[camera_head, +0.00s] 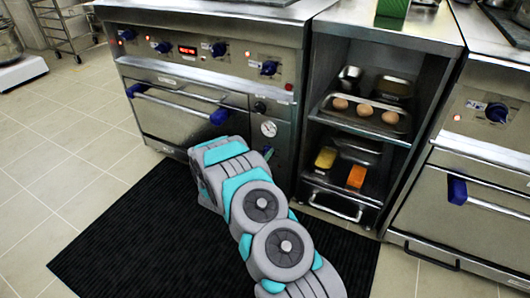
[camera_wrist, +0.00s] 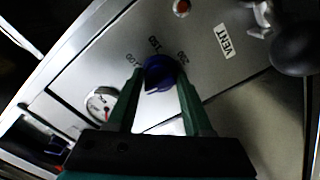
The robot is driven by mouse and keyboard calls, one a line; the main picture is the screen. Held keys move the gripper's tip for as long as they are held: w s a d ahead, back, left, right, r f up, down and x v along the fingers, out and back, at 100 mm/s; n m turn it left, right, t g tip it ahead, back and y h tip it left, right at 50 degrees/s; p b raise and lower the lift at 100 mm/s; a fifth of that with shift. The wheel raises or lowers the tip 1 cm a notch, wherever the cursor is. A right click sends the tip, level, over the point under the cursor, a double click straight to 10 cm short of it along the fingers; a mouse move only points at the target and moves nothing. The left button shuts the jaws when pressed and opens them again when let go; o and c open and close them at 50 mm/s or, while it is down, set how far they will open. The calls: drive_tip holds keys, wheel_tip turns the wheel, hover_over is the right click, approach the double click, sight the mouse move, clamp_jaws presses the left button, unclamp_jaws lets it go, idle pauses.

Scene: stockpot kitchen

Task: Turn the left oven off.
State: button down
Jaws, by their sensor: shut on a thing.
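The left oven (camera_head: 185,118) is a steel range at the upper left, with a blue-handled door and blue knobs on its front panel. In the wrist view, my gripper (camera_wrist: 160,74) has its two green fingers shut on a blue knob (camera_wrist: 158,80), one finger on each side. Numbers are printed around the knob, but its pointer setting is hard to read. In the head view my gripper reaches the narrow panel right of the oven door, below the gauge (camera_head: 268,129); my arm hides much of it and the held knob is not visible.
A red light (camera_wrist: 182,7), a VENT label (camera_wrist: 223,40) and a black round handle (camera_wrist: 295,48) are near the held knob. An open shelf unit (camera_head: 312,130) with trays and food stands to the right, then another oven (camera_head: 470,205). A black mat (camera_head: 130,240) covers the floor.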

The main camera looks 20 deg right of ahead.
drive_tip(key=shift+r+n+p, duration=0.1)
drive_tip(key=shift+n+p, duration=0.5)
drive_tip(key=shift+n, duration=0.5)
drive_tip(key=shift+c, duration=1.6)
unclamp_jaws()
drive_tip(key=shift+a, duration=0.1)
drive_tip(key=v, duration=0.7)
drive_tip(key=shift+s+a+b, duration=0.25)
drive_tip(key=shift+b, duration=0.05)
